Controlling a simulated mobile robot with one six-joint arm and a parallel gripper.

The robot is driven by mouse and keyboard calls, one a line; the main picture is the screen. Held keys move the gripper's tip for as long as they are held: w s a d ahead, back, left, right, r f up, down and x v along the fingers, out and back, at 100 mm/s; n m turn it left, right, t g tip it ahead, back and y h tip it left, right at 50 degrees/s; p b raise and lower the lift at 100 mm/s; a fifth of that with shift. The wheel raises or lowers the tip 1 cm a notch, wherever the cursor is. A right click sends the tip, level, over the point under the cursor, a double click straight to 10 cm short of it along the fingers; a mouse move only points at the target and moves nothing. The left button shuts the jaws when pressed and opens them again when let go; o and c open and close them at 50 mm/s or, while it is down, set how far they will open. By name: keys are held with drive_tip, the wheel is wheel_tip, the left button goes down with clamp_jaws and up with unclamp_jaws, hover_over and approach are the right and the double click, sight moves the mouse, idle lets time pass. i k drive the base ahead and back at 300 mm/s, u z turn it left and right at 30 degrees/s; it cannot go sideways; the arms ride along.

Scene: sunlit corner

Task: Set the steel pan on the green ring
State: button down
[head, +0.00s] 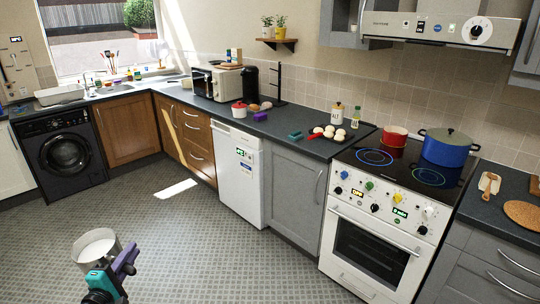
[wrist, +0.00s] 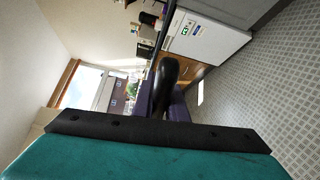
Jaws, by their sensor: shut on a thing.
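The steel pan (head: 97,246) is at the lower left of the head view, held above the floor, its round pale inside facing up. My gripper (head: 122,264), teal with purple fingers, is shut on it at its near side. In the wrist view a black handle (wrist: 168,78) stands up from between the purple fingers (wrist: 180,112); the pan's bowl is not visible there.
A red pot (head: 395,136) and a large blue pot (head: 448,148) stand at the back of the hob. The extractor hood (head: 440,29) hangs above. The tiled floor (head: 225,240) between me and the cooker is clear.

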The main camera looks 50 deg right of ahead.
sight(424, 183)
drive_tip(key=z, duration=0.25)
drive_tip(key=i, duration=0.45)
drive_tip(key=z, duration=0.8)
drive_tip(key=i, duration=0.65)
drive_tip(key=z, duration=0.35)
